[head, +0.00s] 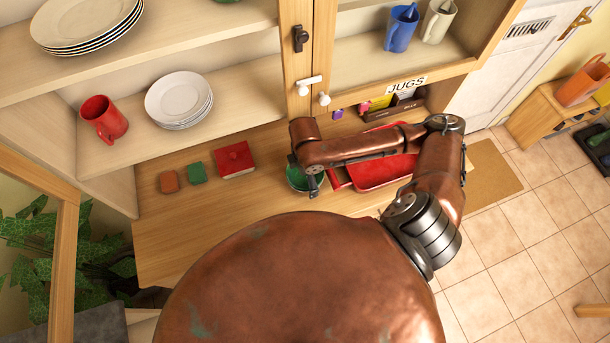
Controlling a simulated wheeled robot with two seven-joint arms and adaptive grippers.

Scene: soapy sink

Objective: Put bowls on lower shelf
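A green bowl (296,180) stands on the wooden counter below the cupboard, partly hidden by my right gripper. My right gripper (314,189) points down at the bowl's right side. Its fingers are small and dark here, so I cannot tell whether they are open or shut, or whether they touch the bowl. The lower shelf (245,100) of the open left cupboard holds a white plate stack (179,98) and a red mug (103,118). Its right part is bare. My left gripper is not in view.
A red tray (385,172) lies under my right arm. A red box (235,160), a green block (196,173) and an orange block (170,182) sit on the counter's left. Patterned plates (85,22) are on the upper shelf. A door post (297,65) divides the cupboard.

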